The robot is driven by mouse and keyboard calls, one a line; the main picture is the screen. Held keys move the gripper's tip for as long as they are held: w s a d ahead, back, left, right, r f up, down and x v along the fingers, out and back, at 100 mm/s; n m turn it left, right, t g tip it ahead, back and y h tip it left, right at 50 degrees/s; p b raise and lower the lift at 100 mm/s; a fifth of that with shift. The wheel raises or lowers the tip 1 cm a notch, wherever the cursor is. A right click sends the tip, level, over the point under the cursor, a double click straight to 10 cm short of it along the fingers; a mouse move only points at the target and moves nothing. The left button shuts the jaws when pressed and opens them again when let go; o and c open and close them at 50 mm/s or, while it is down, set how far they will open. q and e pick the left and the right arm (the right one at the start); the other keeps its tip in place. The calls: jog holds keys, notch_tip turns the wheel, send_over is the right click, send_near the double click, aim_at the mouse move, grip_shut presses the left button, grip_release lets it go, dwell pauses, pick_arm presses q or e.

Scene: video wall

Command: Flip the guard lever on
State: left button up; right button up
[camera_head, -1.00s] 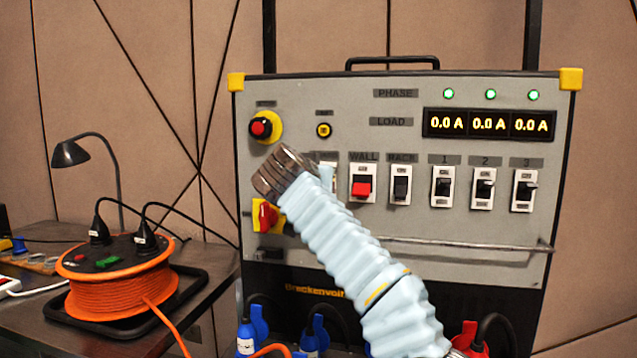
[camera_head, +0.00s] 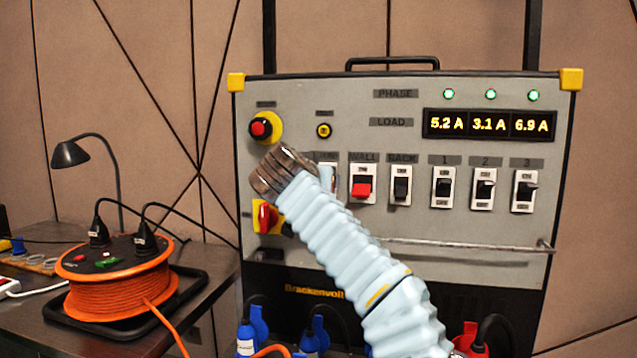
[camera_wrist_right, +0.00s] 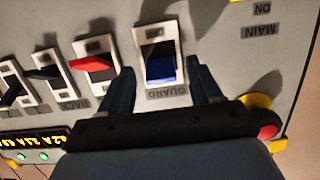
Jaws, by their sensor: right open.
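The guard lever (camera_wrist_right: 160,70) is blue on a white plate, with a GUARD label beside it in the right wrist view. Its blue face shows at the label end of the plate. In the head view its plate (camera_head: 329,176) is mostly hidden behind my right gripper (camera_head: 280,172). In the right wrist view my right gripper (camera_wrist_right: 160,66) is open, with one finger on each side of the lever plate. I cannot tell if the fingers touch it. My left gripper is not in view.
The red WALL lever (camera_head: 362,189) and black RACK lever (camera_head: 400,188) sit close by, with more switches to their right. A red push button (camera_head: 261,128) and a red rotary switch (camera_head: 267,216) are at left. A rail (camera_head: 465,243) crosses below.

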jog(key=b+v, duration=0.1)
jog(key=v, duration=1.2)
jog(key=shift+f, duration=0.1)
